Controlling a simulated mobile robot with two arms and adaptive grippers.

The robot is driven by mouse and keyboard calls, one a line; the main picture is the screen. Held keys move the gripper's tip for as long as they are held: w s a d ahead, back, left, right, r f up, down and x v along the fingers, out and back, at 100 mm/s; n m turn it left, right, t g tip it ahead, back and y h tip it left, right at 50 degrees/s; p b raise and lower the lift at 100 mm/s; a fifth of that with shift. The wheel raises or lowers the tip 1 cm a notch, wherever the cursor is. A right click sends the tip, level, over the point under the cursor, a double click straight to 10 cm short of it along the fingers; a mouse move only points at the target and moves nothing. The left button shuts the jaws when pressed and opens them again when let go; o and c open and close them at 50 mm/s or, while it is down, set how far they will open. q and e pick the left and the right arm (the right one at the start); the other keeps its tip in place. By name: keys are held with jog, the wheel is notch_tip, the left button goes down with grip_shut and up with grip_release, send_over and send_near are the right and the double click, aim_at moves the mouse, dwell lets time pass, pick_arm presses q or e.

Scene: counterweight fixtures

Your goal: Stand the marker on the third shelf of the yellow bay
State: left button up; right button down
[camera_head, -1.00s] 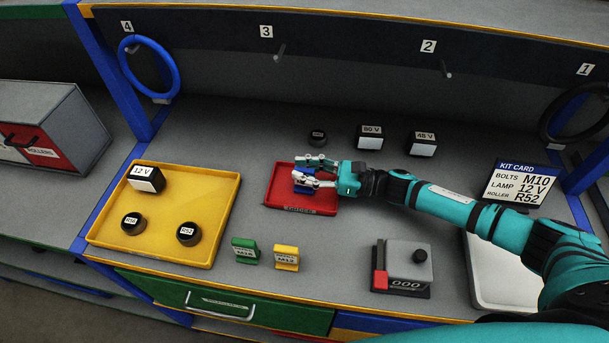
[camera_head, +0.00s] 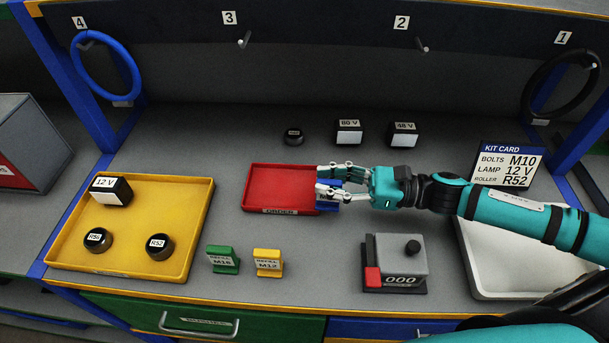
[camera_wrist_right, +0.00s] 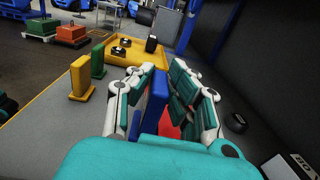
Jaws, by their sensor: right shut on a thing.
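My right gripper (camera_head: 328,180) is shut on a blue marker (camera_head: 328,204) at the right edge of the red tray (camera_head: 280,187). In the right wrist view, the blue marker (camera_wrist_right: 155,103) stands upright between the finger pads, with red behind it. Its label is mostly covered by the fingers. A green marker (camera_head: 223,260) and a yellow marker (camera_head: 268,263) stand apart on the bench front, labelled M16 and M12. I cannot make out a third shelf of a yellow bay. My left gripper is not in view.
A yellow tray (camera_head: 67,262) holds a 12 V block and two rollers. A grey counter box (camera_head: 398,257), a white tray (camera_head: 475,287) and a kit card (camera_head: 509,168) are at right. Blocks and a roller stand behind. Rings hang on pegs 4 and 1.

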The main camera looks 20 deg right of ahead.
jog(key=shift+s+d+r, duration=0.15)
jog(key=shift+s+d, duration=0.4)
jog(key=shift+s, duration=0.3)
jog(key=shift+s+d+r, duration=0.1)
jog(key=shift+s+d, duration=0.4)
jog(key=shift+s, duration=0.35)
